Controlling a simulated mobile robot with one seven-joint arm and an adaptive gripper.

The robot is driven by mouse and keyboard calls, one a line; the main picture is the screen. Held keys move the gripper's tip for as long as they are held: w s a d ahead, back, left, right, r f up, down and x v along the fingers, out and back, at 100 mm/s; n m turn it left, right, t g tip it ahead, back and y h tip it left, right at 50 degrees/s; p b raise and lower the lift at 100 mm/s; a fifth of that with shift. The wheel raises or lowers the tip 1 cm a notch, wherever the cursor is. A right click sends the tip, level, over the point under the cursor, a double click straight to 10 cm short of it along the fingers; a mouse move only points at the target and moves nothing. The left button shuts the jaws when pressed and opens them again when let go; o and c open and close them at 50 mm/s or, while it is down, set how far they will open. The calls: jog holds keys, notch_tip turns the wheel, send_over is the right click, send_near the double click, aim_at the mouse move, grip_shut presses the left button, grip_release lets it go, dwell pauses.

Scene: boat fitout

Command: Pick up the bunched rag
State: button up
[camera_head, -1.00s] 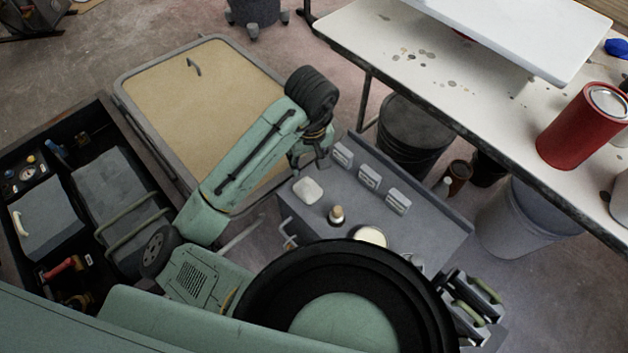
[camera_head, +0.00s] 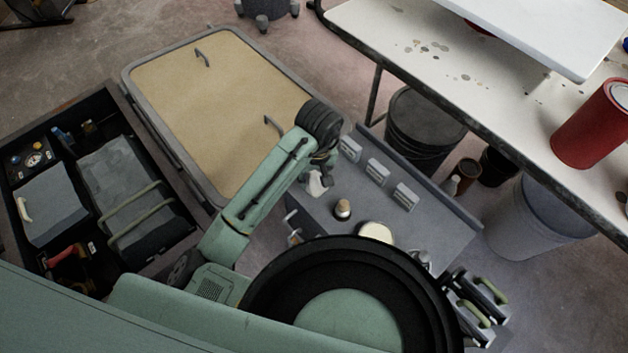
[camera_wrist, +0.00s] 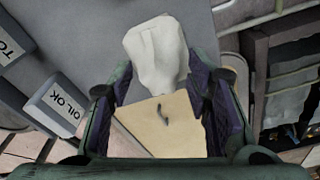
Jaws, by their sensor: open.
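The bunched rag (camera_head: 316,184) is a small white bundle on the grey bench top (camera_head: 335,222) in the head view, partly hidden by my gripper (camera_head: 320,166). In the wrist view the rag (camera_wrist: 157,52) lies at the upper middle, creased and pale. My gripper (camera_wrist: 164,82) is open, with one finger on each side of the rag's near end. I cannot tell whether the fingers touch it.
Several small labelled boxes (camera_head: 377,172) line the bench's back edge; one box (camera_wrist: 62,103) reads "OIL OK" in the wrist view. A stoppered bottle (camera_head: 342,209) and a round pale-topped item (camera_head: 376,233) stand nearby. A tan-topped cart (camera_head: 205,100) is beside the bench.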

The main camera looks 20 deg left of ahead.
grip_shut()
dwell(0.5)
jog(key=shift+r, duration=0.15)
